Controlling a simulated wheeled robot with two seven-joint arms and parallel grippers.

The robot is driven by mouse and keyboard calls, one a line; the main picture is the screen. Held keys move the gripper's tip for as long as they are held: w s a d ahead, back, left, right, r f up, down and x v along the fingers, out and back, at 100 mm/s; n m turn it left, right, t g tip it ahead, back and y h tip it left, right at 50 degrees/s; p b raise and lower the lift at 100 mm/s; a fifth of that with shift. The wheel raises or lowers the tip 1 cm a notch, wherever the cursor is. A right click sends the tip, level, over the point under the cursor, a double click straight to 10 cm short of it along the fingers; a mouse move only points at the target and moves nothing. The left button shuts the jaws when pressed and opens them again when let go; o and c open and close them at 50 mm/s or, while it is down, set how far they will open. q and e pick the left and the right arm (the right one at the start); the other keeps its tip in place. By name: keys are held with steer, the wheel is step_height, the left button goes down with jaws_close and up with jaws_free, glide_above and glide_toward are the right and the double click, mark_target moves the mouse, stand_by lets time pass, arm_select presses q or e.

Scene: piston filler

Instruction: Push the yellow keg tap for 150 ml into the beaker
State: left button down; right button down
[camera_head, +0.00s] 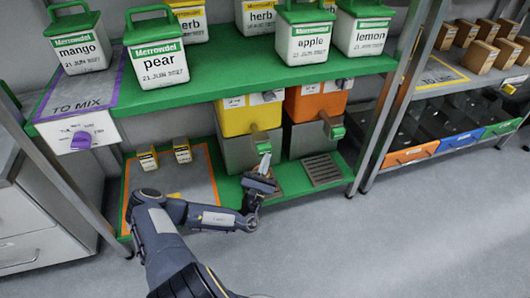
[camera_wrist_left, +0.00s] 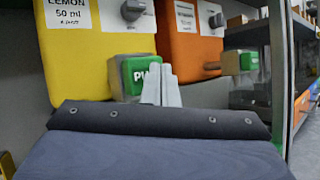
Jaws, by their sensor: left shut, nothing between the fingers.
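The yellow keg (camera_head: 236,117) sits on the grey stand under the green shelf, and its label in the left wrist view (camera_wrist_left: 92,62) reads LEMON, 50 ml a push. Its tap has a green push face (camera_head: 263,146), which also shows in the left wrist view (camera_wrist_left: 140,73). My left gripper (camera_head: 265,162) is shut and empty, its fingertips just in front of and below the push face. In the left wrist view the fingers (camera_wrist_left: 160,84) overlap the face; I cannot tell whether they touch. I cannot make out a beaker under the tap. My right gripper is out of view.
An orange keg (camera_head: 305,103) with its own green tap (camera_head: 337,132) stands to the right, above a drip tray (camera_head: 322,170). Two small yellow-labelled containers (camera_head: 148,160) stand on an orange-bordered mat (camera_head: 202,190) to the left. Floor in front is clear.

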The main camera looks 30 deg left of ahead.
arm_select(q)
steer(key=shift+w+a, duration=0.45)
steer(key=shift+a, duration=0.1)
stand_by(0.7)
stand_by(0.3)
steer(key=shift+s+d+r+p, duration=0.1)
steer(key=shift+s+d+p, duration=0.35)
steer(key=shift+d+p, duration=0.1)
steer(key=shift+s+d, duration=0.3)
steer(key=s+d+p, duration=0.3)
steer(key=shift+s+d, duration=0.15)
steer(key=shift+d, duration=0.25)
stand_by(1.6)
